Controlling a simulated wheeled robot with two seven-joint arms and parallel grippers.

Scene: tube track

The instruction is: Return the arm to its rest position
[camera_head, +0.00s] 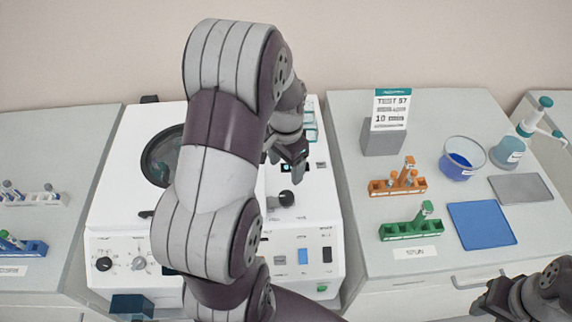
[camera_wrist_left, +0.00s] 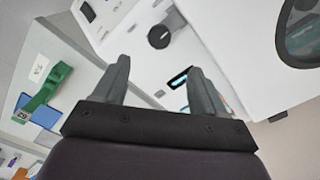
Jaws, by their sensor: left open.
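My left arm (camera_head: 215,185) rises through the middle of the head view and bends over the white machine (camera_head: 130,225). My left gripper (camera_head: 291,163) hangs above the machine's right part, in front of its upright face. In the left wrist view its two fingers (camera_wrist_left: 160,78) are spread apart with nothing between them. The machine's white panel with a black knob (camera_wrist_left: 159,36) shows beyond them. My right gripper (camera_head: 490,300) shows only partly at the bottom right corner, in front of the right counter. Its jaws are too unclear to judge.
The right counter (camera_head: 350,180) bears an orange rack (camera_head: 392,186), a green rack (camera_head: 402,231), a blue bowl (camera_head: 462,160), a blue mat (camera_head: 482,224), a pump bottle (camera_head: 510,150) and a sign (camera_head: 391,108). Blue and white tube racks stand on the left counter (camera_head: 60,140). My arm hides the machine's middle.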

